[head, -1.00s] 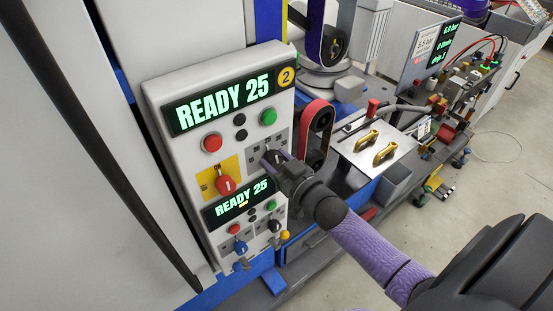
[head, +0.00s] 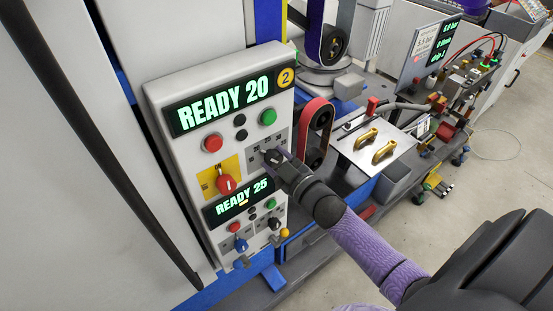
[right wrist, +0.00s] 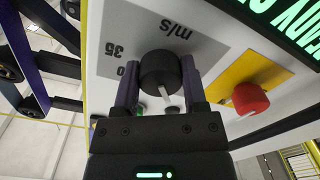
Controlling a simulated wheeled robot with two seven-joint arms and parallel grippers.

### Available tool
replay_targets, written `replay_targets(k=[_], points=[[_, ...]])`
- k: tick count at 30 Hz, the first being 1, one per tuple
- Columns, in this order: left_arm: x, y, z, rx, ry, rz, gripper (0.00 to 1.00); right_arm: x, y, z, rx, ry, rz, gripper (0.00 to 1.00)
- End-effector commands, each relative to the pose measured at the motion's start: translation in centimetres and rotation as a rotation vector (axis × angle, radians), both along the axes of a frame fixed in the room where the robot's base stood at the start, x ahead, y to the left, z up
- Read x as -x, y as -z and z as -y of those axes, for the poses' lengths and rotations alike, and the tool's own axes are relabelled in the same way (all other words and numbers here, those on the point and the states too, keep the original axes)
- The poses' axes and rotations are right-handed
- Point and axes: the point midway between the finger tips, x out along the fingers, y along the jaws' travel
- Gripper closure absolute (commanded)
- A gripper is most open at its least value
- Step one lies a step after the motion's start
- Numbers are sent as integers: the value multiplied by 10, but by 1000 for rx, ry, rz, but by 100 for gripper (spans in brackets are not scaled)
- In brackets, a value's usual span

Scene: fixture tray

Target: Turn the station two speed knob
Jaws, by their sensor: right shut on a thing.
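The station two panel (head: 155,100) has a yellow "2" badge and an upper display (head: 222,105) that reads READY 20. Its black speed knob (head: 270,156) sits on a grey scale plate below the green button. My right gripper (head: 279,158) is at this knob and hides part of it in the head view. In the right wrist view, the knob (right wrist: 160,72) with a white pointer mark stands between the two fingers of my right gripper (right wrist: 163,85), which is shut on it. The scale beside it reads m/s and 35. My left gripper is not in view.
A red rotary switch (head: 226,184) on a yellow plate is left of the knob. A red button (head: 213,143) and a green button (head: 267,117) sit above. A lower display (head: 241,198) reads READY 25. A red belt loop (head: 317,130) stands close to the panel's right side.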

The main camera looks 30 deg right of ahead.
Motion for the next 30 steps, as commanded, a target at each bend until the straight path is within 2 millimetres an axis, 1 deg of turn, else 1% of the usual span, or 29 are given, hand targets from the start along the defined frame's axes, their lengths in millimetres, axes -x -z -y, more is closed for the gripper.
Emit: replay_targets(k=[10,11,12,14,15,16,25,28,30], points=[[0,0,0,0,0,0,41,1,2,0,2,0,-4,100],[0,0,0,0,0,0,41,1,2,0,1,0,-4,43],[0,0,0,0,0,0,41,1,2,0,1,0,-4,34],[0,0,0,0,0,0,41,1,2,0,1,0,-4,22],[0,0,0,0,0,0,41,0,1,0,1,1,-3,13],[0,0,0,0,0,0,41,0,1,0,1,1,-3,10],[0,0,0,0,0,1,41,3,1,0,1,0,-2,10],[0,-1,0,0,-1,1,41,16,1,1,0,0,-4,10],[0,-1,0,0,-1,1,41,32,1,3,1,1,-5,10]])
